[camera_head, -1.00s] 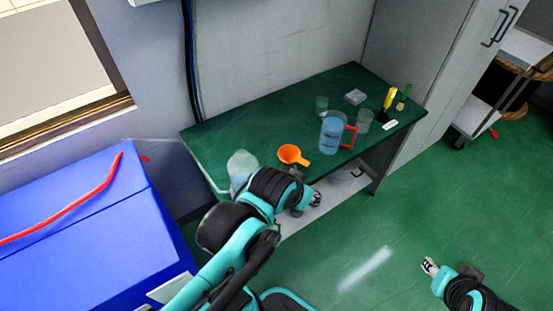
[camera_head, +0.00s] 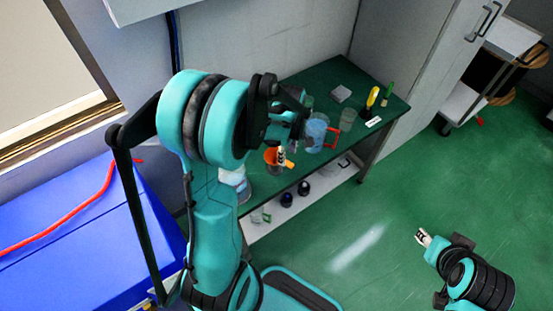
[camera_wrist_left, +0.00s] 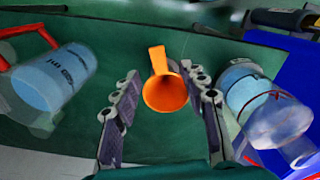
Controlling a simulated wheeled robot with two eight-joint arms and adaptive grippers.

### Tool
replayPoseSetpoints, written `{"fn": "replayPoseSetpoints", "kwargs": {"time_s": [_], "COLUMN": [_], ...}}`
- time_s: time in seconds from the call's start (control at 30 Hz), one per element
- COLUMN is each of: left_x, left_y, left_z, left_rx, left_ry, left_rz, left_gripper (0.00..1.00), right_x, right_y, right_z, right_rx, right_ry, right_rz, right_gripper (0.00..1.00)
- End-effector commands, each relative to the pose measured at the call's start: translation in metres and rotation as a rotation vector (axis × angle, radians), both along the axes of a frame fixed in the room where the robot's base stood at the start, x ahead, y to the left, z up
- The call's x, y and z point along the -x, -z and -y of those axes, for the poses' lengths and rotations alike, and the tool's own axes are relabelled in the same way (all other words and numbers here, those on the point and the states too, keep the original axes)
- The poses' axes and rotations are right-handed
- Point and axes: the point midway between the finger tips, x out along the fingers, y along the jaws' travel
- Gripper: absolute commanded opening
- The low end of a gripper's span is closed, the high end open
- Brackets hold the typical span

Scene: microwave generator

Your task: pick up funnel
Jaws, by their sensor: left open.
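The orange funnel (camera_head: 270,157) sits on the green table (camera_head: 336,77), partly hidden by my left gripper in the head view. My left gripper (camera_head: 284,153) is over the funnel in the head view. In the left wrist view my left gripper (camera_wrist_left: 160,118) is open, with one finger on each side of the funnel and gaps between. My right gripper (camera_head: 423,238) is above the floor, away from the table; its jaws are too small to read.
A clear jug with blue liquid and red handle (camera_head: 316,133) stands right of the funnel. A clear bottle (camera_wrist_left: 243,88) is close by on the other side. A glass beaker (camera_head: 347,118) and a yellow-handled tool (camera_head: 372,97) stand farther right. A blue box (camera_head: 75,240) is at left.

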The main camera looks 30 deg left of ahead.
Motion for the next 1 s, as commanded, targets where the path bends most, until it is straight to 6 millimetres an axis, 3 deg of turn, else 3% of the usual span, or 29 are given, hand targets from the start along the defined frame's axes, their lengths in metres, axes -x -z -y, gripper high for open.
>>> {"fn": "replayPoseSetpoints", "kwargs": {"time_s": [0.43, 0.7, 0.73, 0.9, 1.0], "left_x": [-0.001, -0.001, -0.001, -0.001, -0.001], "left_y": [0.059, 0.065, 0.064, 0.064, 0.064], "left_z": [-0.002, -0.002, -0.002, -0.002, -0.002], "left_rx": [0.000, 0.000, 0.000, 0.000, 0.000], "left_ry": [0.003, 0.004, 0.004, 0.004, 0.004], "left_rz": [0.002, 0.002, 0.002, 0.002, 0.002], "left_gripper": [0.43, 0.43, 0.40, 0.00, 0.00], "right_x": [0.000, 0.000, 0.000, 0.000, 0.000], "right_y": [0.030, 0.030, 0.030, 0.030, 0.030], "right_z": [0.000, 0.000, 0.000, 0.000, 0.000], "right_rx": [0.000, 0.000, 0.000, 0.000, 0.000], "right_ry": [0.000, 0.000, 0.000, 0.000, 0.000], "right_rz": [0.000, 0.000, 0.000, 0.000, 0.000], "right_gripper": [0.40, 0.40, 0.40, 0.40, 0.40]}}
